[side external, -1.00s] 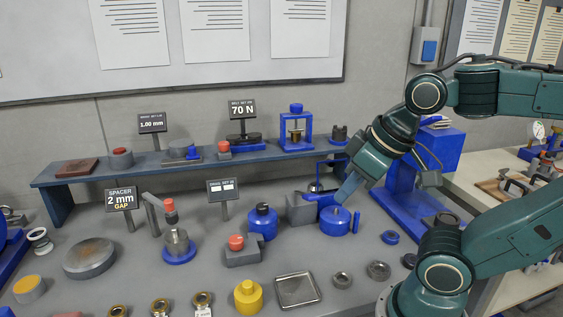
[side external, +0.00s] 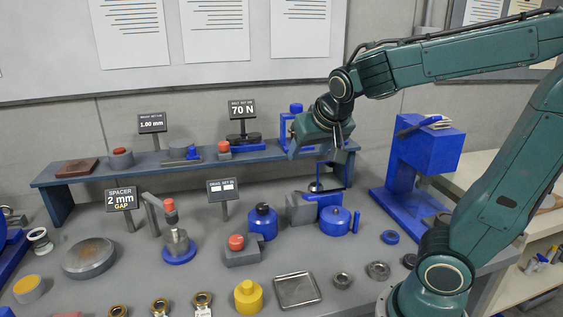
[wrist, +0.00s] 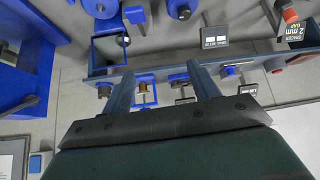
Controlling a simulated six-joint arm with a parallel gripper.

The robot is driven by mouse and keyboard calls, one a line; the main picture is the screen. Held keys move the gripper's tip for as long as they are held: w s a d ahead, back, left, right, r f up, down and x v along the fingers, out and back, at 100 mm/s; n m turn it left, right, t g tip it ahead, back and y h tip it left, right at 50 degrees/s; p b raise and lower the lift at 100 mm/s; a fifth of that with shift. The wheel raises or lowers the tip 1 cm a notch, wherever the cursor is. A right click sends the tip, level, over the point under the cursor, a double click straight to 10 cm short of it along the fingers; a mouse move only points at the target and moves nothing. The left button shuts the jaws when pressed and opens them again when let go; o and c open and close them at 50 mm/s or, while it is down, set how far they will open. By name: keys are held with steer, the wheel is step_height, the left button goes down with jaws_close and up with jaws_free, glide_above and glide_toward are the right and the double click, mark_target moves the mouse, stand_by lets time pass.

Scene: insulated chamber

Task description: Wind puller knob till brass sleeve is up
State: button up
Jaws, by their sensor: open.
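The puller is a small blue frame (side external: 285,128) on the raised shelf, with a blue knob (side external: 296,107) on top. In the side view my gripper (side external: 316,151) is in front of it and hides much of the frame and the sleeve. In the wrist view, which is upside down, the frame shows between my fingers with the brass sleeve (wrist: 147,92) inside it. The sleeve's exact height is hard to judge, and the knob is not clear there. My gripper (wrist: 160,80) is open, with nothing between its fingers.
The shelf (side external: 120,174) also carries a 70 N display (side external: 241,109) and several small fixtures. Below, the bench holds a blue pot (side external: 335,221) and a grey block with a red knob (side external: 238,250). A tall blue press (side external: 425,160) stands right.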

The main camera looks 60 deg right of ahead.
steer(key=w+d+m+g+h, duration=0.1)
steer(key=w+d+m+h, duration=0.4)
steer(key=w+d, duration=0.35)
steer(key=m+h, duration=0.3)
steer(key=h, duration=0.5)
glide_toward(295, 109)
steer(key=shift+a+r+g, duration=0.1)
steer(key=shift+a+g, duration=0.3)
steer(key=shift+a, duration=0.55)
steer(key=shift+d, duration=0.1)
steer(key=x, duration=1.3)
steer(key=shift+w+d, duration=0.1)
steer(key=shift+d, duration=0.25)
steer(key=c, duration=1)
steer(key=shift+o, duration=0.2)
